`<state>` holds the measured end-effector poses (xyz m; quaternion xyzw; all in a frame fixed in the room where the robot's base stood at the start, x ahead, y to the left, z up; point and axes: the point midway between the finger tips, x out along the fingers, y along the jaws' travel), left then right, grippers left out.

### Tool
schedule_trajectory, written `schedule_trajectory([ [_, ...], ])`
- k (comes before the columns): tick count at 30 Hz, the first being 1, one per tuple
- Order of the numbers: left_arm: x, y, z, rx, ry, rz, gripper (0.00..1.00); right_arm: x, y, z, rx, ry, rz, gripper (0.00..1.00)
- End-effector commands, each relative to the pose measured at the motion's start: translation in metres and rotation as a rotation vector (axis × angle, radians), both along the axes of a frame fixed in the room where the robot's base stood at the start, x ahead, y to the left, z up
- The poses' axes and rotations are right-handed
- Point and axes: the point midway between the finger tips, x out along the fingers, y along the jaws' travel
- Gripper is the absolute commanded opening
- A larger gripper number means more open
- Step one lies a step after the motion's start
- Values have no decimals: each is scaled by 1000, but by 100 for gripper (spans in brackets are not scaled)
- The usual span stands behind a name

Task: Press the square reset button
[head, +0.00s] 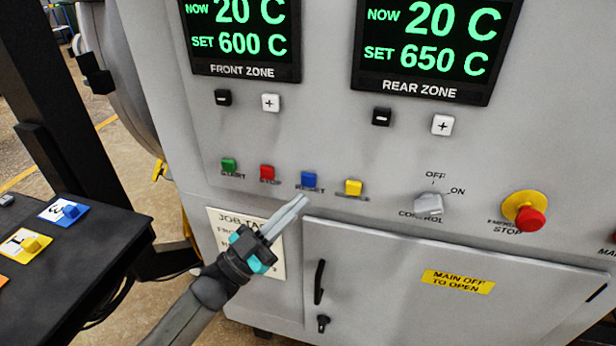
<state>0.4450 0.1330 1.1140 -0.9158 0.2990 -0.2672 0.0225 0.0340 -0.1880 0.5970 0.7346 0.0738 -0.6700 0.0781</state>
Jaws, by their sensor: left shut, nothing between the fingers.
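The blue square reset button (309,180) is on the grey front panel, with the label RESET under it. It sits in a row between the red STOP button (267,172) and a yellow button (353,187). My left gripper (301,201) is shut and empty. Its fingertips point up and right and appear just below the blue button in the picture, partly near its label. I cannot tell whether they touch the panel. My right gripper is not in view.
A green START button (229,165) is left of the red one. To the right are the control knob (429,204) and the red emergency stop (530,218). Below is a cabinet door (390,285) with a black handle (319,282). A dark table (100,250) stands at left.

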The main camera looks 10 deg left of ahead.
Motion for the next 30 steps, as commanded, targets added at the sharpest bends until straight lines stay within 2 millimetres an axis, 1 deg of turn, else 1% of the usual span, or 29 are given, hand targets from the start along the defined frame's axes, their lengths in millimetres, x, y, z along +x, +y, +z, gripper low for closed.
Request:
schedule_trajectory([
  [1,-6,0,2,-1,1,1,0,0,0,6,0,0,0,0],
  [6,-22,1,2,1,1,0,0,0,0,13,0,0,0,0],
  [9,-27,1,1,1,0,1,0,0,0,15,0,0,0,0],
  [30,-28,1,0,1,-1,0,0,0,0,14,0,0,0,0],
])
